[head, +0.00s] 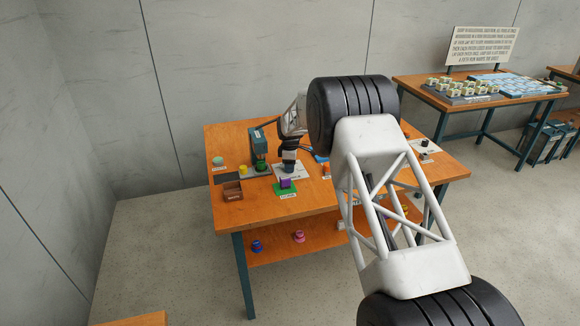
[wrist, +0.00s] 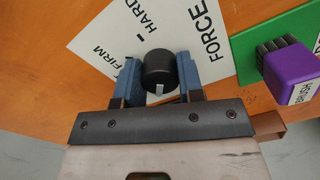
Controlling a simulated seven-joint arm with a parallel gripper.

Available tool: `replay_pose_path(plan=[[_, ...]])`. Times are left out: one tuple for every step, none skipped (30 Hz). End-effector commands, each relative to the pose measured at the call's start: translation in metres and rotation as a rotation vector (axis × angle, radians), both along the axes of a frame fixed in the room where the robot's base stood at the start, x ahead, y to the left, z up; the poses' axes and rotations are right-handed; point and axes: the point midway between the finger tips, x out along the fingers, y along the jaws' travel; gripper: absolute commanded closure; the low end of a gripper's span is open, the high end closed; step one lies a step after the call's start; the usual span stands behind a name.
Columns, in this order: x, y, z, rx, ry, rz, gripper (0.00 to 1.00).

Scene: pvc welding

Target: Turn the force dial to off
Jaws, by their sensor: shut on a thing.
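The force dial (wrist: 160,66) is a round black knob with a short white mark on its side toward my gripper base in the wrist view. It stands on a white card (wrist: 207,62) printed FORCE, HARD and FIRM; the word "off" is not visible. My gripper (wrist: 157,72) is shut on the dial, with one blue-grey finger on each side. In the head view, my gripper (head: 289,158) is low over the white card (head: 298,174) on the wooden table, and it hides the dial there.
A purple block (head: 286,183) sits on a green mat (head: 280,189), close to my gripper; the block also shows in the wrist view (wrist: 290,72). A teal machine (head: 259,143), a brown box (head: 233,192) and a yellow-orange object (head: 327,169) stand nearby on the table (head: 328,199).

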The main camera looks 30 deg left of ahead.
Motion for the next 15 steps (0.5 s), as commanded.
replay_pose_path(plan=[[0.0002,0.0004,0.001,0.0,-0.001,0.027,0.89],[0.0002,0.0004,0.0011,0.0,-0.001,0.044,0.89],[0.0002,0.0004,0.0011,0.0,-0.001,0.063,0.89],[0.0002,0.0004,0.0011,0.001,-0.001,0.078,0.89],[0.0002,0.0004,0.0011,0.0,-0.001,0.089,0.89],[0.0002,0.0005,0.0012,0.0,-0.001,0.104,0.89],[0.0001,0.0005,0.0011,0.0,-0.001,0.113,0.89],[0.0002,0.0005,0.0012,0.0,-0.001,0.12,0.89],[0.0002,0.0005,0.0012,0.001,-0.001,0.13,0.89],[0.0002,0.0005,0.0011,0.001,-0.001,0.135,0.89],[0.0002,0.0005,0.0012,0.001,-0.001,0.139,0.89],[0.0002,0.0005,0.0012,0.001,-0.001,0.143,0.89],[0.0002,0.0005,0.0012,0.001,-0.001,0.145,0.89],[0.0002,0.0005,0.0012,0.001,-0.001,0.147,0.89],[0.0002,0.0005,0.0012,0.0,-0.001,0.148,0.89]])
